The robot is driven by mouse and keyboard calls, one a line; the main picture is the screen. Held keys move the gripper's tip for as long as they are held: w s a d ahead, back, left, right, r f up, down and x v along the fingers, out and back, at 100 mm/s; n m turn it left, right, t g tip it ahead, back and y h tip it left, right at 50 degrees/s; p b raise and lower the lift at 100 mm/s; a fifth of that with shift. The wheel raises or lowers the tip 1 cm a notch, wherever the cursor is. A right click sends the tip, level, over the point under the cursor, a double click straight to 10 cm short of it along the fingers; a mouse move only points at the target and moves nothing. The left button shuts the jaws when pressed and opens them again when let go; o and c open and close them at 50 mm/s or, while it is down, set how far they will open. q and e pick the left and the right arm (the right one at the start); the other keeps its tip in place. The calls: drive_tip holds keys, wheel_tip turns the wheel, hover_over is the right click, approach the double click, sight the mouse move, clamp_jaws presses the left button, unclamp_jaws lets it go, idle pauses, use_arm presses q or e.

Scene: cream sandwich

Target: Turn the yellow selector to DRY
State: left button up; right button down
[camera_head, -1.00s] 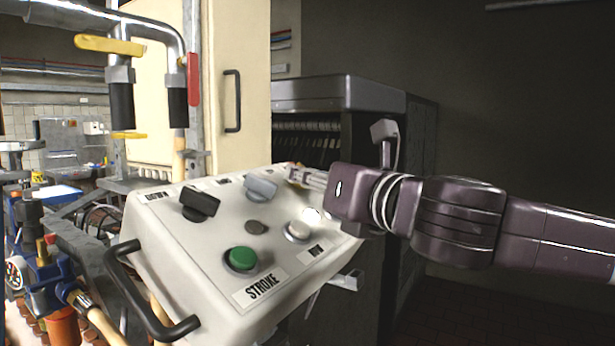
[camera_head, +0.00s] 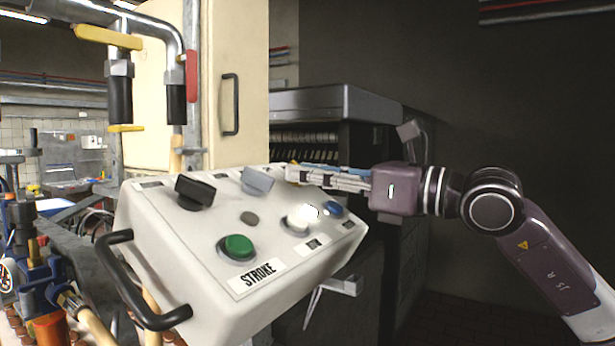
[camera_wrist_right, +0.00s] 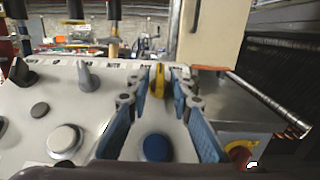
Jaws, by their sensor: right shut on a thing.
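The yellow selector (camera_wrist_right: 159,78) sits at the far right of the white control box (camera_head: 190,280). In the wrist view it stands between the blue-padded fingers of my right gripper (camera_wrist_right: 163,88), which is shut on it. In the head view my right gripper (camera_head: 293,173) reaches in from the right over the box's back edge. Its fingers hide nearly all of the selector there. The selector's label and pointing direction cannot be read clearly. My left gripper is not in view.
The box also carries a black selector (camera_head: 194,192), a grey selector (camera_head: 257,181), a green button (camera_head: 238,247), a white button (camera_head: 298,220) and a blue button (camera_head: 332,209). A black handle (camera_head: 130,290) juts out at the front left. A cream cabinet (camera_head: 225,80) stands behind.

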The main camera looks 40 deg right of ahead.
drive_tip(key=n+g+y+p, duration=0.2)
drive_tip(key=n, duration=0.1)
drive_tip(key=n+g+y+p, duration=0.1)
drive_tip(key=y, duration=0.1)
drive_tip(key=shift+w+d+r, duration=0.15)
drive_tip(key=shift+d+r, duration=0.1)
drive_tip(key=n+g+y+p, duration=0.1)
drive_tip(key=n, duration=0.1)
drive_tip(key=shift+w+n+p, duration=0.1)
drive_tip(key=shift+n+p, duration=0.2)
drive_tip(key=shift+p, duration=0.1)
drive_tip(key=shift+f+n+g+y+p, duration=0.25)
drive_tip(key=shift+n+g+y+p, duration=0.3)
drive_tip(key=shift+g, duration=0.25)
drive_tip(key=c, duration=2.1)
unclamp_jaws()
drive_tip(key=shift+d, duration=0.25)
drive_tip(key=v, duration=1.2)
drive_tip(key=shift+a+f, duration=0.1)
